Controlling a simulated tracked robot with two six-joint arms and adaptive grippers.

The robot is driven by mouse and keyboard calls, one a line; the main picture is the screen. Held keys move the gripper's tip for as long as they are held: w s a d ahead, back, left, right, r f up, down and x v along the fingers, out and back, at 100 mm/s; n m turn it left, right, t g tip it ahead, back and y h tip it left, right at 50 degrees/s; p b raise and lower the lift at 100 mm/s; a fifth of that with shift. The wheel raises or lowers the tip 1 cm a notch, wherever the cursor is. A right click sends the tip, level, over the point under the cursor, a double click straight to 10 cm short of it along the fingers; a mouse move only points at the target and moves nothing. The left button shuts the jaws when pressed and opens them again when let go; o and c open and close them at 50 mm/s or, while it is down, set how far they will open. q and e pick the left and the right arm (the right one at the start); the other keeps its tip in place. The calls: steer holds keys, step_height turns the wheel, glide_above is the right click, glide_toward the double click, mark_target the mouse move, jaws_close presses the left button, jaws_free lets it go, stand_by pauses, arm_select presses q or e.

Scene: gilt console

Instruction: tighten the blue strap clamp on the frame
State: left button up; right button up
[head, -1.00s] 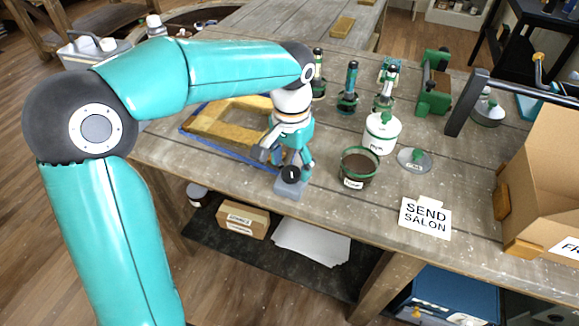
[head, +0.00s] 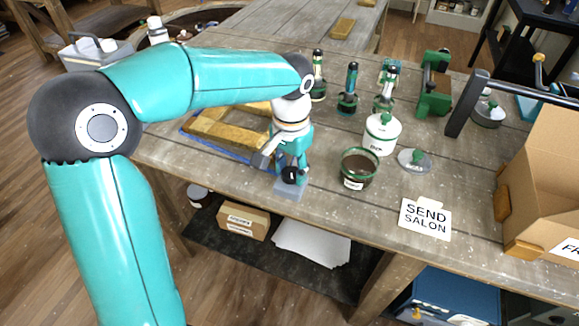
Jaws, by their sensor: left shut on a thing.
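The wooden frame (head: 208,129) lies flat on the bench, left of its middle, with the blue strap (head: 232,151) along its edges. At its near right corner sits the clamp's grey block (head: 289,190) with a dark round knob (head: 290,175). My left gripper (head: 282,170) points down over the clamp, its fingers shut around the knob. The gripper and wrist hide the frame's right side and part of the clamp. My right gripper is not in view.
Right of the gripper stand a dark-filled pot (head: 358,168), a white jar (head: 381,134) and a glass lid (head: 414,161). A sign (head: 425,217) lies near the front edge. A cardboard box (head: 545,190) is far right.

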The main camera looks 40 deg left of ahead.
arm_select(q)
steer(key=shift+m, duration=0.3)
steer(key=m+p, duration=0.1)
steer(key=m, duration=0.2)
steer(key=shift+r, duration=0.1)
steer(key=shift+m+p, duration=0.5)
steer(key=shift+m, duration=2.2)
steer(key=o, duration=1.1)
steer(key=shift+o, duration=0.2)
